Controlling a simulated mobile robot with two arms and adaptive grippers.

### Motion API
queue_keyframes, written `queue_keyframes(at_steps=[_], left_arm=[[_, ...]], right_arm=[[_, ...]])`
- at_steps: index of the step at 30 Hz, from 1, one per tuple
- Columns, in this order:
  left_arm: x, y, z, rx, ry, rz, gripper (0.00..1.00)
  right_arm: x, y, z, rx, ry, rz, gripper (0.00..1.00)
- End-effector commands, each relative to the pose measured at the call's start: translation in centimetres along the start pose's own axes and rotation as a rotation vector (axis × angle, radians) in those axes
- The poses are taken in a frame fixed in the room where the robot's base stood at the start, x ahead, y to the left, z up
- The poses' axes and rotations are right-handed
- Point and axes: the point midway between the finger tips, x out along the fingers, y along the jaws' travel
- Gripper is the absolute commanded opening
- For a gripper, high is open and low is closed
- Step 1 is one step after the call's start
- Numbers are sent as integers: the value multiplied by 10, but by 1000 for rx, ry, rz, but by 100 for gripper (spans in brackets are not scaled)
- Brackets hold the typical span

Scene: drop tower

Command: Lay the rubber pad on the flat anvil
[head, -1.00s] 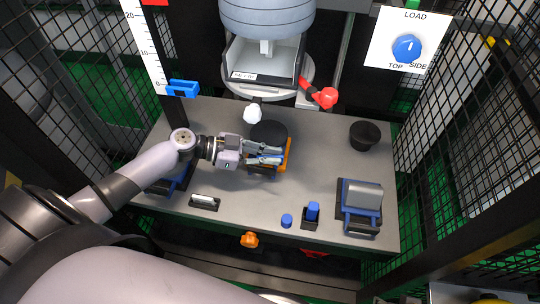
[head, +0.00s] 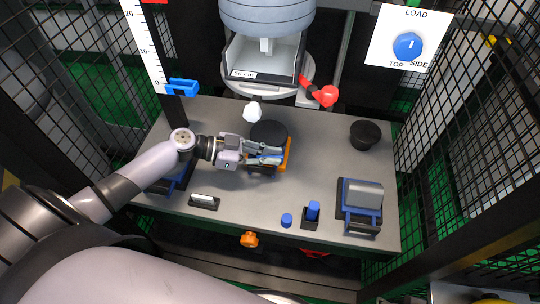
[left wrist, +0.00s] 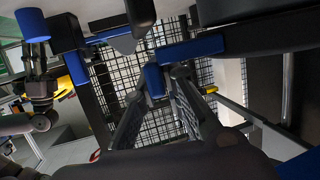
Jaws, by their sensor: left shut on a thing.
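The rubber pad (head: 268,132) looks like a black round disc near the middle of the bench, at the far side of a small blue and orange stand (head: 288,153). My left gripper (head: 280,155) reaches in from the left, low over the stand at the pad's near edge. Its fingers are shut; they seem to hold the pad, but the contact is hidden. The dark fingers also show in the left wrist view (left wrist: 165,100). I cannot make out the flat anvil for certain. My right gripper is not in view.
The drop weight (head: 266,15) hangs over an open grey tray (head: 248,86) behind the bench. A black cup (head: 364,135) stands right; a blue cradle with a grey roller (head: 362,195) is front right. Mesh walls close both sides.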

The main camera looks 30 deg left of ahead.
Motion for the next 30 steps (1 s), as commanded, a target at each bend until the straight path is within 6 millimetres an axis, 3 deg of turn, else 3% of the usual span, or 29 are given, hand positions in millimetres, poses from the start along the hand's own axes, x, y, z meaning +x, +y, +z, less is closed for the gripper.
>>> queue_keyframes(at_steps=[30], left_arm=[[-1,0,1,3,2,-1,0]], right_arm=[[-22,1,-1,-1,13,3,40]])
